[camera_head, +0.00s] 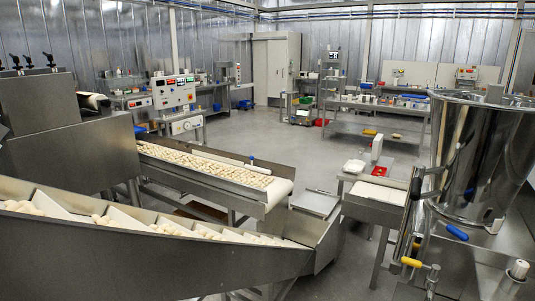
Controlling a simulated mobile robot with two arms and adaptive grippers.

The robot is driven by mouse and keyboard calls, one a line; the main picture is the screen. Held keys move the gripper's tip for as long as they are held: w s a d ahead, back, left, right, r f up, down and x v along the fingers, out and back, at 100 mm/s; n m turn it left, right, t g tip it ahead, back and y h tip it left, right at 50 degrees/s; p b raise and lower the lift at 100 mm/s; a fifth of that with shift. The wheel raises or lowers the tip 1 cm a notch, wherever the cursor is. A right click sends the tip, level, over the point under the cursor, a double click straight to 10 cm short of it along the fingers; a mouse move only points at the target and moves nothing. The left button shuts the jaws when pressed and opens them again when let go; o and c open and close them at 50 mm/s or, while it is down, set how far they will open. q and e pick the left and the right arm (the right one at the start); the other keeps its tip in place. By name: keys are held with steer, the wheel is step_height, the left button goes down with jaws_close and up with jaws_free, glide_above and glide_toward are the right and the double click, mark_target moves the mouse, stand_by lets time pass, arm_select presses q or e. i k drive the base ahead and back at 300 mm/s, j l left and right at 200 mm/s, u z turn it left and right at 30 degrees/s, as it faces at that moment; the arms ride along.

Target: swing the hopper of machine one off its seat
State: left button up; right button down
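A large shiny steel hopper (484,155) with a round open rim stands at the right edge of the view. It appears upright on a steel machine body (480,270), partly cut off by the frame. A blue-handled lever (457,232) sits at the hopper's lower front. A yellow-handled lever (411,262) sits lower to its left. No label shows whether this is machine one. The hopper's underside and seat are not clearly visible. Neither of my grippers can be made out in the head view.
An inclined conveyor (150,262) with pasta crosses the lower left, and a flat belt (215,170) of pasta lies behind it. A small steel table (378,192) stands left of the hopper. A control cabinet (174,91) and benches stand farther back. Open floor (310,152) lies mid-room.

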mark_target(483, 155)
steer(key=z, duration=1.25)
